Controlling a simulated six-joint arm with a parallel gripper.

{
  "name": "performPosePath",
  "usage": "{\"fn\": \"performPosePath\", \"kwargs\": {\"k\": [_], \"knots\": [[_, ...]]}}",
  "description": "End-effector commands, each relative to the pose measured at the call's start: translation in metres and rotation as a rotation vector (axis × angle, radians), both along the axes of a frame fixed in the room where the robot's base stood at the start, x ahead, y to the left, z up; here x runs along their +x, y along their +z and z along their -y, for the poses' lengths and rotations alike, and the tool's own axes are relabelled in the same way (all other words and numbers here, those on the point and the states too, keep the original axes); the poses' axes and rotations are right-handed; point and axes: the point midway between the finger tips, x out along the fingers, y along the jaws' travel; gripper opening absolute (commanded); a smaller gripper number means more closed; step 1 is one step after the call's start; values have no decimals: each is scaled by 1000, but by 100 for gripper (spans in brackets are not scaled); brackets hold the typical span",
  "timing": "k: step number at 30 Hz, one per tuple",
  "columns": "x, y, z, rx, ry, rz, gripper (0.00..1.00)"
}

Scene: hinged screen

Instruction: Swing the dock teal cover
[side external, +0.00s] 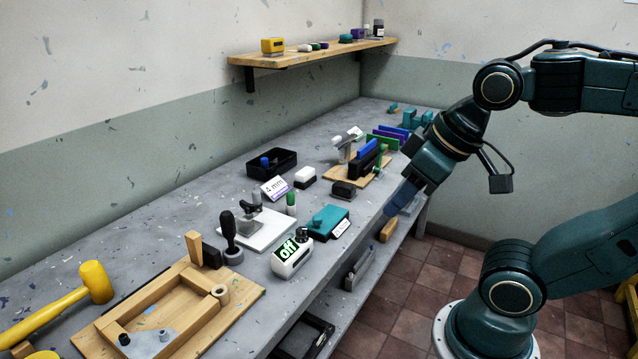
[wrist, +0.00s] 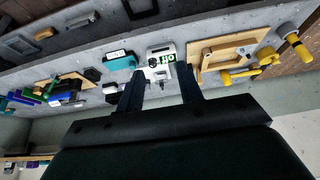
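The teal cover (side external: 326,222) looks like a flat teal lid lying low near the bench's front edge, with a white label on its front. It also shows in the wrist view (wrist: 120,63), left of my fingers. My gripper (side external: 394,203) hangs in front of the bench edge, right of the teal cover and apart from it. In the wrist view my gripper's two dark fingers (wrist: 162,82) are spread apart with nothing held between them. The cover's hinge cannot be made out.
A white device (side external: 292,258) reading "off" stands just left of the cover. A green-capped tube (side external: 291,203) and a white plate with a clamp (side external: 258,234) are behind. A black block (side external: 343,190) and wooden rack (side external: 345,173) lie beyond. Space before the bench is free.

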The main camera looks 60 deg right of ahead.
Motion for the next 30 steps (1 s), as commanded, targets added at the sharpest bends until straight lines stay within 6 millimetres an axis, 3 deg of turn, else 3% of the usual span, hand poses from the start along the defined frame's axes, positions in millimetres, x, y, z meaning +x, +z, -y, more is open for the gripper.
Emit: {"fn": "performPosePath", "kwargs": {"k": [8, 14, 23, 30], "knots": [[4, 1, 1, 8, -24, -8, 36], [22, 4, 7, 45, -129, -43, 36], [71, 5, 24, 132, -418, -123, 36], [113, -5, 42, 193, -669, -182, 36]]}}
